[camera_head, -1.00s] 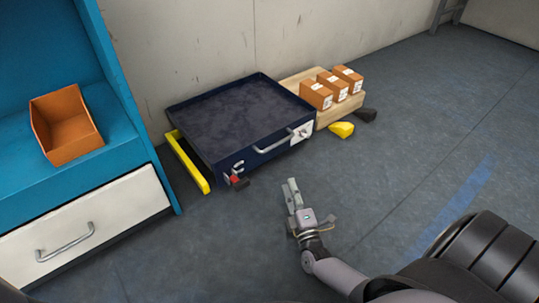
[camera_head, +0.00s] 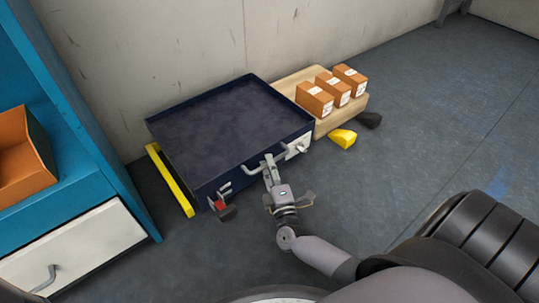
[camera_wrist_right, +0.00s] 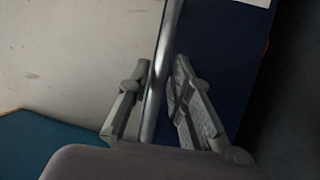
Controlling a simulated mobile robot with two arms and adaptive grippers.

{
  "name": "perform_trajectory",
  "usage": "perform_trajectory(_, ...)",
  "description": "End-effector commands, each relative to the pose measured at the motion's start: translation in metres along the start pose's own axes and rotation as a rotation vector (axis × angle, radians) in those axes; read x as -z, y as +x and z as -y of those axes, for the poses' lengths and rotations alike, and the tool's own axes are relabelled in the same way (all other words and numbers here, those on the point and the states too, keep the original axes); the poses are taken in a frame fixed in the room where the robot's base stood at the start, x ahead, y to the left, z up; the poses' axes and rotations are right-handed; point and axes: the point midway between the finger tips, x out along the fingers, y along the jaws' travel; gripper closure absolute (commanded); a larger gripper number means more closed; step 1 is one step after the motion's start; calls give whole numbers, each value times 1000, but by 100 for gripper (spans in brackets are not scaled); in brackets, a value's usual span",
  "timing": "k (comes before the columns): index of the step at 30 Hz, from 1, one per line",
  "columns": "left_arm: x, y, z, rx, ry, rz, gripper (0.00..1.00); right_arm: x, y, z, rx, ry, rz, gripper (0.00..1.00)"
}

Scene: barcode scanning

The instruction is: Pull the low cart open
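The low cart (camera_head: 220,125) is a dark blue, flat tray with a raised rim, low on the floor against the wall. Its metal handle (camera_head: 253,170) is on the front side facing me. My right gripper (camera_head: 269,163) is at this handle. In the right wrist view the handle bar (camera_wrist_right: 158,75) runs between the two fingers of my right gripper (camera_wrist_right: 157,82). The fingers are apart, with a visible gap between the left finger and the bar; whether the right finger touches it I cannot tell. My left gripper is out of view.
A wooden pallet (camera_head: 322,127) with three orange boxes stands right of the cart, with a yellow wedge (camera_head: 342,138) before it. A yellow bar (camera_head: 170,181) lies along the cart's left side. A blue shelf unit (camera_head: 75,165) stands at left. The floor at right is clear.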

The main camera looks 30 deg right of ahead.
Motion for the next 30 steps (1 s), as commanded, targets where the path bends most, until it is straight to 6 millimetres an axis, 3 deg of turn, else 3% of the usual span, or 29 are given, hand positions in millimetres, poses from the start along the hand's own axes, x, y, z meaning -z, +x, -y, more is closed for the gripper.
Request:
perform_trajectory(11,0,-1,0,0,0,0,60,2,1,-1,0,0,1,80)
perform_trajectory(20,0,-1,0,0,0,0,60,2,1,-1,0,0,1,100)
perform_trajectory(30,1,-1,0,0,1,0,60,2,1,-1,0,-1,1,100)
